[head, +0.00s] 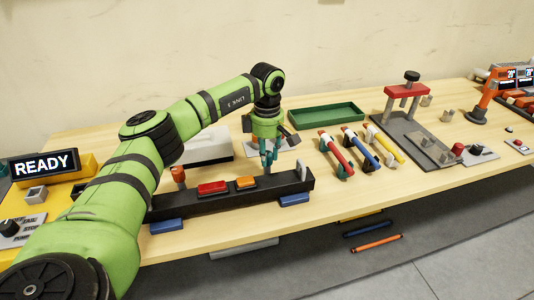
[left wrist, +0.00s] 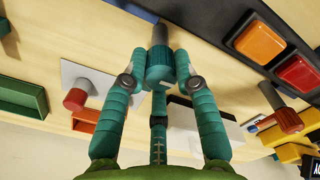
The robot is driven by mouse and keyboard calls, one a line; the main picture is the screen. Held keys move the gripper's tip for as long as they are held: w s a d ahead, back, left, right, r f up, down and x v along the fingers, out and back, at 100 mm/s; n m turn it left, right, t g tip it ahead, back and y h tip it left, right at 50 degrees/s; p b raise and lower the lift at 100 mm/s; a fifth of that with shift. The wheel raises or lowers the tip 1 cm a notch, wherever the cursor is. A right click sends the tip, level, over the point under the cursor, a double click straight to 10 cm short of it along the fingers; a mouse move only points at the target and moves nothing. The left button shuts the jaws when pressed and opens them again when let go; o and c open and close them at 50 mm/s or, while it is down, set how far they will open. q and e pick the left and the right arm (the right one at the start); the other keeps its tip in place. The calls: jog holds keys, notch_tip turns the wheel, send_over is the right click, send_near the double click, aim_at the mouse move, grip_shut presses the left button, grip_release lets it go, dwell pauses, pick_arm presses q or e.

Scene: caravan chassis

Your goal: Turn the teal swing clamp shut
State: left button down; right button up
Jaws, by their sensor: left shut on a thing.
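The teal swing clamp (left wrist: 160,68) shows in the left wrist view as a short teal cylinder with a grey rod above it, close to the black chassis bar (head: 235,204). My left gripper (head: 269,163) has teal fingers too. In the left wrist view its fingers (left wrist: 159,84) are closed around the teal cylinder from both sides. In the head view the gripper points down at the back of the bar's right half and hides most of the clamp. How far the clamp is turned cannot be told. My right gripper is not in view.
A red block (head: 213,188) and an orange block (head: 246,183) sit on the bar. A green tray (head: 327,117) and red, blue and yellow handles (head: 335,153) lie to the right. A READY sign (head: 46,162) stands left.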

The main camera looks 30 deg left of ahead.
pick_arm(q)
jog(key=shift+m, duration=0.3)
dwell(0.4)
jog(key=c, duration=1)
grip_release()
jog(key=shift+o, duration=0.2)
notch_tip(320, 180, up, 12)
